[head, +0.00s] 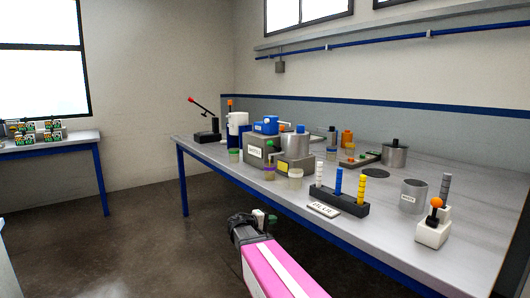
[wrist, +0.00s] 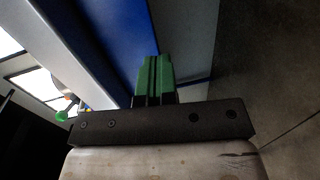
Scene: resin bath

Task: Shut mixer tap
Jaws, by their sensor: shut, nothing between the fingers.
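No mixer tap can be made out for certain. On the bench, a grey machine (head: 262,149) with a white label has a blue part (head: 266,125) on top. In front of it to the right, a steel pot (head: 295,146) with a blue knob stands on a grey base with a yellow label (head: 283,166). My gripper (head: 265,217) is out in front of the bench's near edge, lower than the bench top and apart from these things. In the wrist view its green fingers (wrist: 154,76) are together and empty, close to the blue bench frame (wrist: 110,45).
The bench (head: 460,215) carries a black rack (head: 338,203) of coloured columns, a steel beaker (head: 413,196), a white block with an orange knob (head: 433,233) and several small cups. A red-knobbed lever press (head: 207,131) stands at the far end. The floor (head: 140,225) at left is clear.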

